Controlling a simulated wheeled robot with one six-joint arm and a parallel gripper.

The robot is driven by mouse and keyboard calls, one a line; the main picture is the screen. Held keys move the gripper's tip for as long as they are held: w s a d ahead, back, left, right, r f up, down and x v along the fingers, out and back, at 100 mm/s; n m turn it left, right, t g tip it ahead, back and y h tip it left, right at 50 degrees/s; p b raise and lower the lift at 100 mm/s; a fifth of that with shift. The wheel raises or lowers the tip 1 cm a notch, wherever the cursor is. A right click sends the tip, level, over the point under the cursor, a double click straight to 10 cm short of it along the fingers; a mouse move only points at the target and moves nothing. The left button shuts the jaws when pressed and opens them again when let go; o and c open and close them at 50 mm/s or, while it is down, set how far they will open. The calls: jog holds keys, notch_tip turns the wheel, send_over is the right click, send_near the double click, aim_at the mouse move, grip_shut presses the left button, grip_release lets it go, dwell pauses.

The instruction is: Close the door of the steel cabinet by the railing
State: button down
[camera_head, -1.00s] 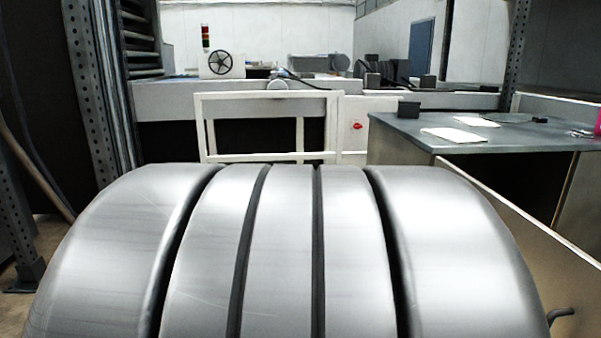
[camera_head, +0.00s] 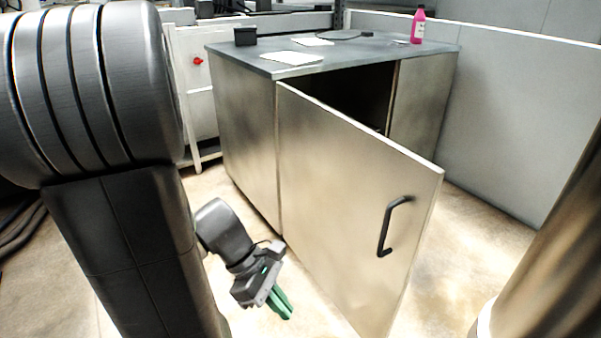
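The steel cabinet (camera_head: 245,140) stands in the middle, with a dark grey top (camera_head: 370,52). Its door (camera_head: 335,190) is hinged at the left and stands wide open towards me, with a dark opening behind it. A black bar handle (camera_head: 386,228) is on the door's outer face near its free edge. My gripper (camera_head: 282,304), with green fingers, hangs low to the left of the door, apart from it and well away from the handle. The fingers are small and seen from the side, so whether they are open or shut is unclear.
A white railing (camera_head: 196,90) stands left of the cabinet, with a red knob (camera_head: 198,61). A grey low wall (camera_head: 500,120) runs at the right. Bare floor lies right of the door.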

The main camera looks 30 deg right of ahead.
jog(key=w+d+r+n+g+h, duration=0.4)
jog(key=w+d+n, duration=0.2)
jog(key=d+n, duration=0.4)
jog(key=n+g+h, duration=0.3)
jog(key=n+h, duration=0.2)
jog(key=n, duration=0.3)
send_near(399, 221)
jog(key=b+x, duration=0.2)
jog(key=x, duration=0.3)
jog(key=shift+s+d, duration=0.2)
jog(key=shift+s, duration=0.05)
jog(key=shift+d, duration=0.1)
